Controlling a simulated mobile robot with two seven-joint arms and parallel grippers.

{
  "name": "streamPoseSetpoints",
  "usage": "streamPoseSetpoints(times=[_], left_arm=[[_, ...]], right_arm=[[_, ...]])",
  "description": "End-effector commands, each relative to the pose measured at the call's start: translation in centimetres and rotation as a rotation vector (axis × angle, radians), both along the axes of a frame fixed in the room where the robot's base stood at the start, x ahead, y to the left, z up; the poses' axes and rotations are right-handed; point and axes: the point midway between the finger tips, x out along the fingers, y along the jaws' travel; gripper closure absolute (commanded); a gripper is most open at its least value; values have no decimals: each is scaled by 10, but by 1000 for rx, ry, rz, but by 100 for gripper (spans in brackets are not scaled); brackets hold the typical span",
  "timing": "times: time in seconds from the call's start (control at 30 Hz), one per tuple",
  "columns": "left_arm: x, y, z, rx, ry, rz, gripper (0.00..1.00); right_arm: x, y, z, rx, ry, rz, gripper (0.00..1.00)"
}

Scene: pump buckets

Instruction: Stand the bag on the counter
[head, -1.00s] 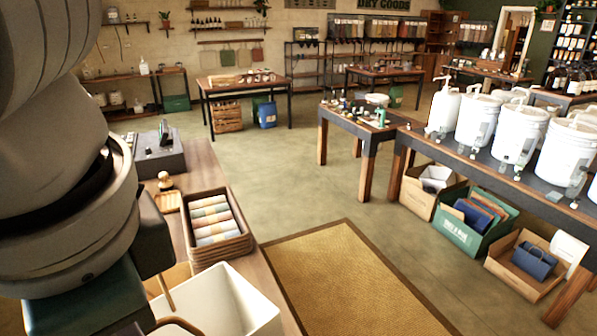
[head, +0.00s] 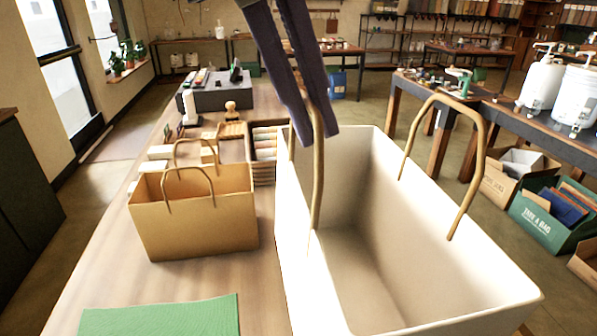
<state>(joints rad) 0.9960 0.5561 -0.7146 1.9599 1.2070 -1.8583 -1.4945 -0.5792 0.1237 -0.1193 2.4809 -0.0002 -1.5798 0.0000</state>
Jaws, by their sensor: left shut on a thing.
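The white bag (head: 365,180) is large and close in the head view, upright with its open top facing me. It has two tan loop handles; the right handle (head: 485,125) stands free. My left gripper (head: 319,138), with dark fingers reaching down from the top, is shut on the left handle (head: 318,185). The bag is at the right side of the wooden counter (head: 85,285), its right part showing against the floor. Its underside is hidden, so I cannot tell whether it touches the counter. My right gripper is not in view.
A tan paper bag (head: 190,225) stands on the counter left of the white bag. A green mat (head: 165,318) lies in front of it. A basket of rolled cloths (head: 264,150) is behind, partly hidden. A dark grey box (head: 220,97) stands farther back.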

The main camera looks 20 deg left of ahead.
Motion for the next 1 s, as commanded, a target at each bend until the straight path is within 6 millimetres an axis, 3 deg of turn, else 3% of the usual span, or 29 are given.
streamPoseSetpoints(times=[0.03, 0.13, 0.27, 0.63, 1.0], left_arm=[[1, 2, -8, -15, -18, 1, 100], [-1, 1, -9, -42, -27, 2, 100], [-4, 0, -28, -54, -23, 2, 100], [-4, 0, -131, -54, -23, 3, 100], [-4, 0, -179, -53, -25, 3, 100]], right_arm=[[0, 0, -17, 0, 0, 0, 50], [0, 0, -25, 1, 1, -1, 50], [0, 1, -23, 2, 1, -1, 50], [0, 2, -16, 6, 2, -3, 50], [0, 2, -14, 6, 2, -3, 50]])
